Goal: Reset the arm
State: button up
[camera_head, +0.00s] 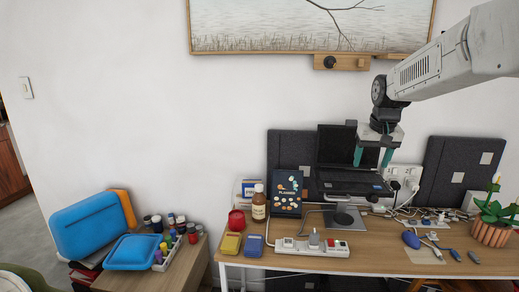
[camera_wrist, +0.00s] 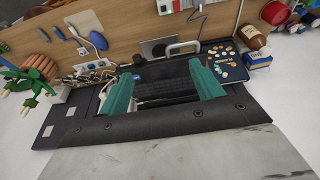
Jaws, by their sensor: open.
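My gripper (camera_head: 373,156) hangs from my arm at the upper right of the head view, in front of the laptop and above the desk. Its two teal fingers are apart with nothing between them. In the wrist view my gripper (camera_wrist: 163,92) shows both fingers spread, with the dark laptop (camera_wrist: 160,85) visible beyond them. The laptop (camera_head: 345,146) stands open at the back of the desk, partly hidden behind my gripper in the head view.
The desk (camera_head: 385,262) holds a planner box (camera_head: 288,193), a brown bottle (camera_head: 259,206), a power strip (camera_head: 308,247) and a potted plant (camera_head: 492,232). Dark panels (camera_head: 452,172) stand behind. A picture frame (camera_head: 190,35) hangs above. Blue cases (camera_head: 88,226) rest at left. Open air lies left of my gripper.

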jog(key=s+a+f, duration=0.1)
jog(key=s+a, duration=0.2)
jog(key=s, duration=1.8)
jog(key=s+a+f+n+g, duration=0.1)
jog(key=s+a+f, duration=0.1)
jog(key=s, duration=1.8)
jog(key=shift+s+a+g, duration=0.3)
jog(key=shift+s+a, duration=0.1)
jog(key=shift+a, duration=0.05)
jog(key=shift+f, duration=0.1)
